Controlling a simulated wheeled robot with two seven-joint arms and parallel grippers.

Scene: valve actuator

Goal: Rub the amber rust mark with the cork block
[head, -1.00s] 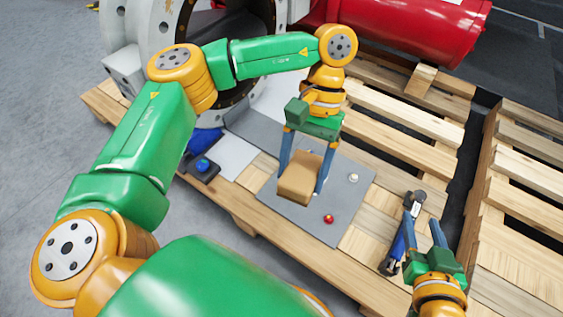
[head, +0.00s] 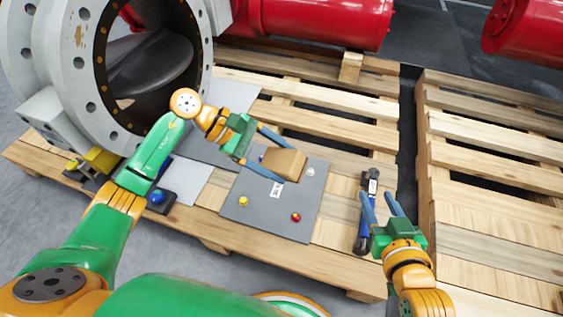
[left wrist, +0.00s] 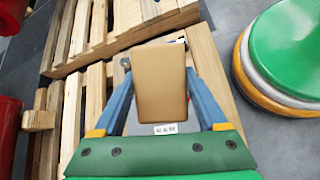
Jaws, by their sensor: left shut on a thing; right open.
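The tan cork block (head: 284,163) is between the blue fingers of my left gripper (head: 281,160). That gripper is shut on it and holds it over the grey mat, tilted to point right. In the left wrist view the block (left wrist: 162,82) fills the space between the fingers. An amber-brown rust mark (head: 79,36) shows on the face of the grey valve flange (head: 62,70) at upper left, well apart from the block. My right gripper (head: 377,197) is open beside a blue and black tool.
The grey mat (head: 240,198) carries yellow, red and white knobs and a small label. The blue and black tool (head: 364,235) lies on the pallet to its right. A blue button (head: 157,196) sits near the valve.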

